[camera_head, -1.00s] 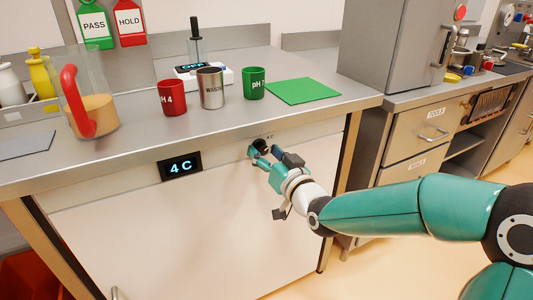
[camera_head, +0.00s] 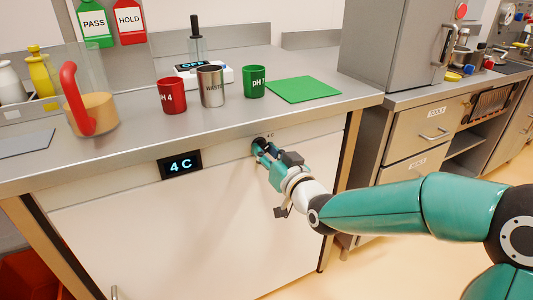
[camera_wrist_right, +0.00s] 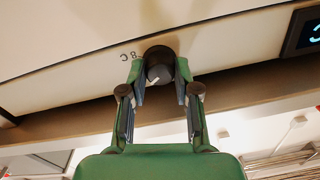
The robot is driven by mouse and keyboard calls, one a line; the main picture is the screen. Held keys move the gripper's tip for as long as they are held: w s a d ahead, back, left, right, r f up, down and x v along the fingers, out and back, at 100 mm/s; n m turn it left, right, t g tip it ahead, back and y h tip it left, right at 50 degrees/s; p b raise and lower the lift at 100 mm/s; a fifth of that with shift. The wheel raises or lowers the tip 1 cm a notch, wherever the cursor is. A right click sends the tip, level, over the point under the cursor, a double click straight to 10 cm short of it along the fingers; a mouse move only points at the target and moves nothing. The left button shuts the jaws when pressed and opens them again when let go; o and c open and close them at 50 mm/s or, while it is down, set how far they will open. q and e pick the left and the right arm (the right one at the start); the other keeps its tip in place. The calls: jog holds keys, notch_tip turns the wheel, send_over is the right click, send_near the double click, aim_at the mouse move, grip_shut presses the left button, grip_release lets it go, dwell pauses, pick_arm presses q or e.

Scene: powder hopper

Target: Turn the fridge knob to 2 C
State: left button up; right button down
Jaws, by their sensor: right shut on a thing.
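The fridge (camera_head: 190,235) has a pale front under the steel worktop. Its black display (camera_head: 180,165) reads 4 C. The dark round knob (camera_head: 257,144) sits on the upper front panel, right of the display, and is mostly hidden by my right gripper (camera_head: 263,150). The right wrist view shows the black knob (camera_wrist_right: 159,64) with a light pointer mark, between the two green fingers of the right gripper (camera_wrist_right: 159,80), which are shut on it. A printed 8C label (camera_wrist_right: 130,56) is beside the knob. My left gripper is in neither view.
On the worktop (camera_head: 225,120) stand a red cup (camera_head: 172,97), a steel waste cup (camera_head: 211,87), a green cup (camera_head: 254,82) and a jug with a red handle (camera_head: 92,110). A green mat (camera_head: 303,90) lies at the right.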

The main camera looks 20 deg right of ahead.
jog(key=n+b, duration=0.3)
jog(key=n, duration=0.2)
jog(key=n+b, duration=0.1)
jog(key=n, duration=0.1)
jog(key=shift+n, duration=0.3)
jog(key=shift+a+n, duration=0.1)
jog(key=shift+n, duration=1.7)
jog(key=c, duration=0.8)
grip_release()
jog(key=shift+c, duration=0.2)
jog(key=shift+s, duration=0.1)
